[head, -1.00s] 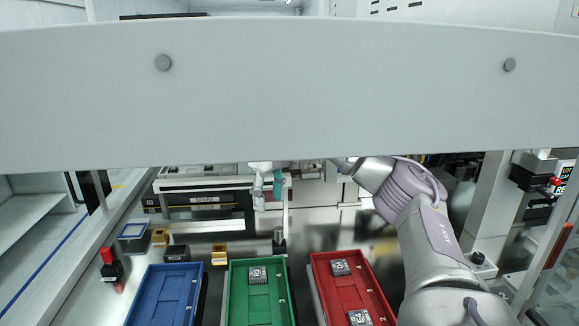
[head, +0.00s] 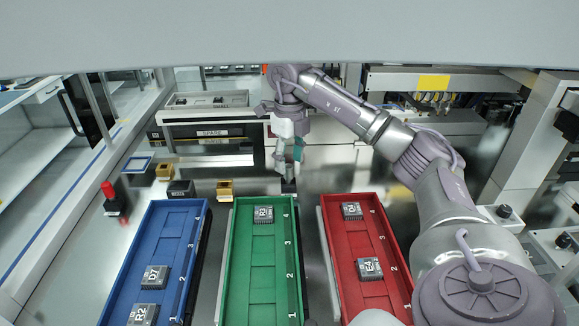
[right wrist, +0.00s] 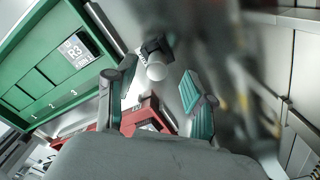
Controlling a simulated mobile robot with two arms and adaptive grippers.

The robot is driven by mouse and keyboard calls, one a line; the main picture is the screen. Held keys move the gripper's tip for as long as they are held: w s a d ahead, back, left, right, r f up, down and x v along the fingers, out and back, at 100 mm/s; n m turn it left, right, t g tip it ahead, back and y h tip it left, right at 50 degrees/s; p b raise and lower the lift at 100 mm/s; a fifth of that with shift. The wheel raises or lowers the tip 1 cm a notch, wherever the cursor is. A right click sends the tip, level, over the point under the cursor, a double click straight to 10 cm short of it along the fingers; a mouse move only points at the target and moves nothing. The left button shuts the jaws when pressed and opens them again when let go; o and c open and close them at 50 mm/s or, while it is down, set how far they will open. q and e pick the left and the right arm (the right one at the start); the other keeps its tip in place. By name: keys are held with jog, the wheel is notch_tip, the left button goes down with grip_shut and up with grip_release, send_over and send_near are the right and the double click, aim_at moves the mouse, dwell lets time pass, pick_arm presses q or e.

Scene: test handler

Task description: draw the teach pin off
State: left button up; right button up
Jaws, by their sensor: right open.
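What looks like the teach pin shows in the right wrist view as a pale round knob (right wrist: 157,69) by a small black block (right wrist: 156,48). In the head view a dark upright post (head: 288,186) stands behind the green tray, just below my right gripper (head: 287,160). My right gripper also shows in the right wrist view (right wrist: 157,74), with teal-padded fingers spread apart. The knob appears between the fingertips. I cannot tell whether either finger touches it. My left gripper is not in view.
Blue (head: 128,290), green (head: 236,270) and red (head: 334,270) trays, holding labelled chips, stand in front. Small yellow (head: 225,190) and black (head: 180,188) blocks and a red-topped button (head: 109,190) are to the left. My right arm passes over the right side.

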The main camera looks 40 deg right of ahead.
aim_at(288, 177)
jog(key=shift+s+a+f+p, duration=0.1)
jog(key=shift+a+f+p, duration=0.05)
jog(key=shift+f, duration=0.35)
jog(key=shift+s+a+f+p, duration=0.1)
jog(key=shift+f+p, duration=0.05)
jog(key=shift+f, duration=0.3)
jog(key=shift+w+d+f, duration=0.1)
jog(key=shift+f, duration=0.15)
grip_shut()
